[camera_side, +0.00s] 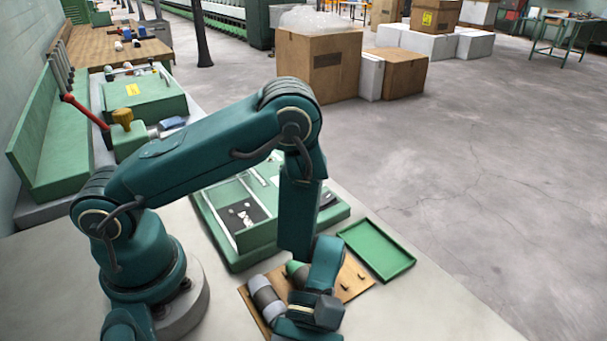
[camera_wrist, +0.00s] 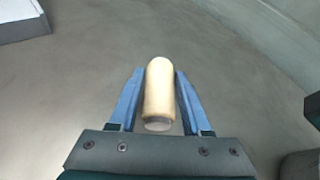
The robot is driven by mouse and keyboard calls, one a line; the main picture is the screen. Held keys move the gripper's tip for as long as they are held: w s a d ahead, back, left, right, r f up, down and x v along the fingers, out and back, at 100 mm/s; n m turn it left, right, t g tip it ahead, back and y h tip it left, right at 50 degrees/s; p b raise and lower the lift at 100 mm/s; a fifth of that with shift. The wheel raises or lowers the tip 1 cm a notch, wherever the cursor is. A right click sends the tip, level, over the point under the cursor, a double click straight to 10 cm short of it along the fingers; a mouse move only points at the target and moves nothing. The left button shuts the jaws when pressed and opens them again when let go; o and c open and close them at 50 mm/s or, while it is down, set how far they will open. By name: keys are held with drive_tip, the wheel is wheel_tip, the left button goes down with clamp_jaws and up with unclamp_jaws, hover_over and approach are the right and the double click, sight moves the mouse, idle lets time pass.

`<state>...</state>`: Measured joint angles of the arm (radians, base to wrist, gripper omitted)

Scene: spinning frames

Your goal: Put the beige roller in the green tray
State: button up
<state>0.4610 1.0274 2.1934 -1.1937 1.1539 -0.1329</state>
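The beige roller (camera_wrist: 159,92) shows in the wrist view, lengthwise between the two blue fingers of my gripper (camera_wrist: 160,76). The fingertips are very close to its sides near its far end; whether they press on it is unclear. Nearer the palm, gaps show on both sides. In the side view I cannot make out the beige roller. The wrist end of my arm is low at the front and hides part of the wooden board. The green tray (camera_side: 376,250) is shallow and empty, on the table to the right of the board.
The wooden board (camera_side: 356,281) has small pegs and carries a grey and white roller (camera_side: 267,298) and a green piece (camera_side: 297,271). A larger green open box (camera_side: 240,213) stands behind it. Bare table (camera_side: 430,302) lies to the right, ending at its edge.

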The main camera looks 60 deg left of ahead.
drive_tip(key=shift+r, duration=0.1)
drive_tip(key=shift+w+a+r, duration=0.1)
drive_tip(key=shift+w+a, duration=0.05)
drive_tip(key=shift+w, duration=0.2)
drive_tip(key=v, duration=1.1)
drive_tip(key=shift+a+r, duration=0.1)
drive_tip(key=shift+r, duration=0.05)
drive_tip(key=a+r+m+t+y, duration=0.8)
drive_tip(key=a+r+m+t, duration=0.2)
drive_tip(key=a+t, duration=0.3)
drive_tip(key=shift+w+a+r+t, duration=0.25)
drive_tip(key=shift+r+t, duration=0.25)
drive_tip(key=shift+t, duration=0.6)
drive_tip(key=shift+o, duration=0.3)
drive_tip(key=shift+a+r+t+y, duration=0.2)
drive_tip(key=shift+t+y, duration=0.1)
drive_tip(key=shift+y, duration=0.1)
drive_tip(key=o, duration=0.3)
drive_tip(key=shift+a, duration=0.15)
